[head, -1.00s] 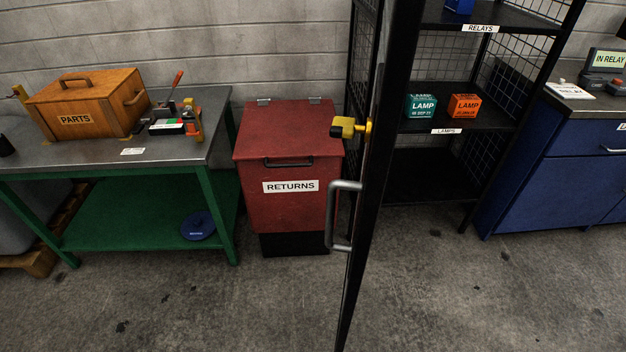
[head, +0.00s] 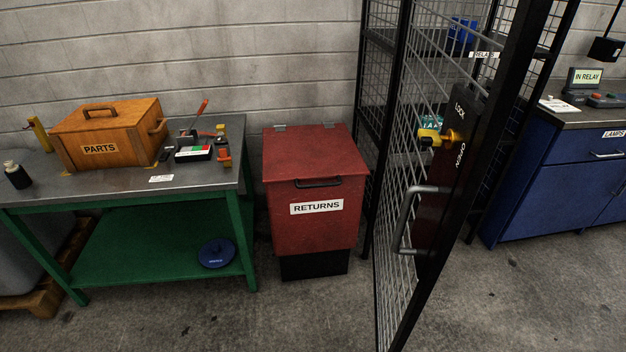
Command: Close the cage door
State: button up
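The cage door (head: 404,183) is a black-framed wire mesh panel in the right half of the head view. It stands ajar, swung out from the black cage shelving (head: 381,90) behind it. On its free edge is a dark lock plate marked LOCK and OPEN, with a yellow knob (head: 452,138). Below that is a grey D-shaped pull handle (head: 409,221). The door covers much of the shelves, a blue item (head: 462,33) and the lamp boxes. My gripper is not in view.
A red RETURNS bin (head: 313,185) stands left of the door. Further left is a green bench (head: 148,246) with a wooden PARTS box (head: 106,131) on top. A blue cabinet (head: 553,180) stands at right. Concrete floor in front is clear.

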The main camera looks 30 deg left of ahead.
aim_at(475, 129)
jog(key=u, duration=0.8)
jog(key=i, duration=0.5)
jog(key=k, duration=0.85)
jog(key=u, duration=0.65)
jog(key=i, duration=0.75)
jog(key=u, duration=0.3)
